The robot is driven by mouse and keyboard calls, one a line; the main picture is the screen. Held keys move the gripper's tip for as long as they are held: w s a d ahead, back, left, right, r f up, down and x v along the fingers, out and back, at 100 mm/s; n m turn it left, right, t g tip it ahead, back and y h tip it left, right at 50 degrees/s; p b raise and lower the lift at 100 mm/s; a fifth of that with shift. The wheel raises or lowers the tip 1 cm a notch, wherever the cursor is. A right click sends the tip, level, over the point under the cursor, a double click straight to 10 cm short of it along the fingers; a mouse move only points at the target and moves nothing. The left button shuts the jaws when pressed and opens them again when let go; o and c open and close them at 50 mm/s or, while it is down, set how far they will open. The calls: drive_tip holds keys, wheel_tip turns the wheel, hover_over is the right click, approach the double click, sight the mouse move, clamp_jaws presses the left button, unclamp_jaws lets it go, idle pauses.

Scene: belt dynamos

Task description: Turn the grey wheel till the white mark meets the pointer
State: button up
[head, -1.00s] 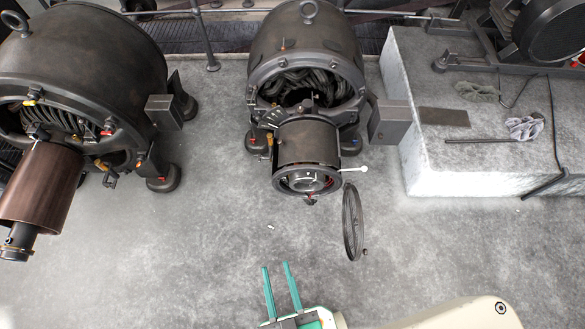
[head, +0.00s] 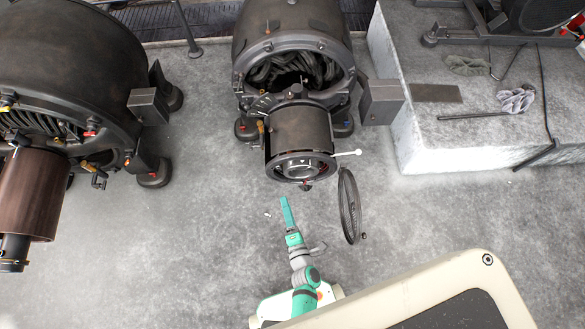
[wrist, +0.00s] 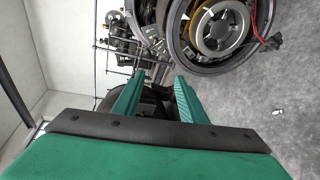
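A thin dark grey spoked wheel (head: 349,206) stands nearly edge-on in the head view, right of and in front of the middle dynamo (head: 300,130). A small dark knob (head: 364,235) shows by its lower rim. I cannot make out a white mark or a pointer on it. My gripper (head: 285,205) is left of the wheel and apart from it, below the dynamo's round end. In the wrist view my gripper (wrist: 160,76) has its two green fingers apart with nothing held. The dynamo's round end (wrist: 222,30) fills the upper right there.
A white-tipped lever (head: 347,153) sticks out right from the dynamo's end. A second dynamo (head: 70,75) with a copper-brown drum (head: 30,195) stands at left. A pale stone block (head: 440,150) carrying gloves (head: 516,100) is at right. The floor in front is mostly clear.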

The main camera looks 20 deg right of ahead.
sight(293, 168)
drive_tip(key=w+d+f+n+g, duration=0.1)
drive_tip(key=w+d+f+n, duration=0.8)
drive_tip(key=f, duration=0.1)
drive_tip(key=shift+y, duration=0.4)
drive_tip(key=x, duration=1.1)
drive_tip(key=shift+a+f, duration=0.15)
drive_tip(key=shift+f, duration=0.1)
clamp_jaws()
